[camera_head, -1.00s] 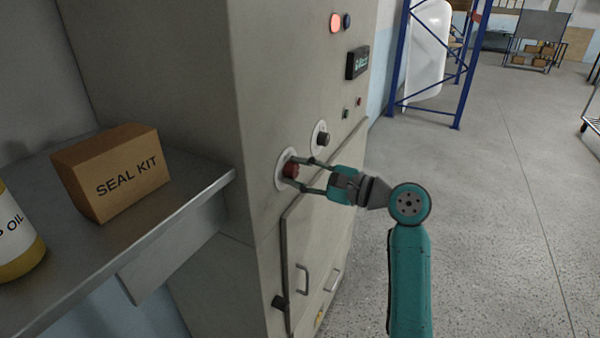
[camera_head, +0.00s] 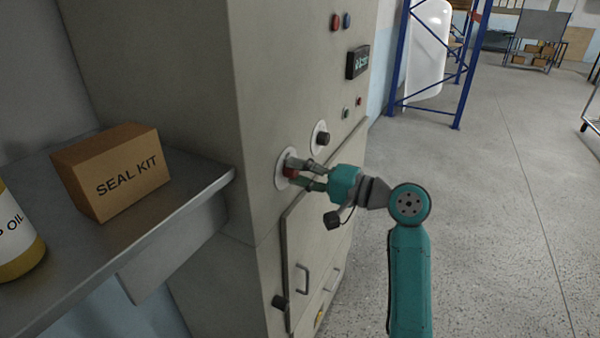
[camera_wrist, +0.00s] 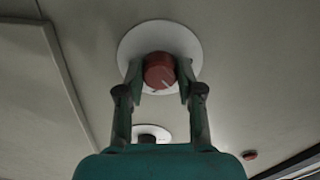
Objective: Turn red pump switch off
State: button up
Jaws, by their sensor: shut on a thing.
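The red pump switch (camera_head: 289,173) is a red knob on a round white plate on the front of the beige cabinet. My gripper (camera_head: 291,172) is at the knob with its fingers shut on it, and they partly hide it in the head view. In the wrist view the red knob (camera_wrist: 159,70) sits between the two fingertips (camera_wrist: 160,82). A pale mark on its face runs at a slant. The red lamp (camera_head: 336,22) at the top of the cabinet looks dark, beside a blue lamp (camera_head: 347,21).
A black knob (camera_head: 322,138) on a white plate is just up and right of the red one. A dark display (camera_head: 357,62) and small buttons are above. A steel shelf (camera_head: 190,190) with a seal kit box (camera_head: 113,172) and an oil bottle (camera_head: 16,238) is at left.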

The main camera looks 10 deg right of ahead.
jog(key=n, duration=0.4)
jog(key=shift+f, duration=0.1)
jog(key=shift+n, duration=1.9)
jog(key=shift+f, duration=0.1)
jog(key=o, duration=1.1)
jog(key=shift+o, duration=0.2)
jog(key=shift+d, duration=0.15)
jog(key=v, duration=1.2)
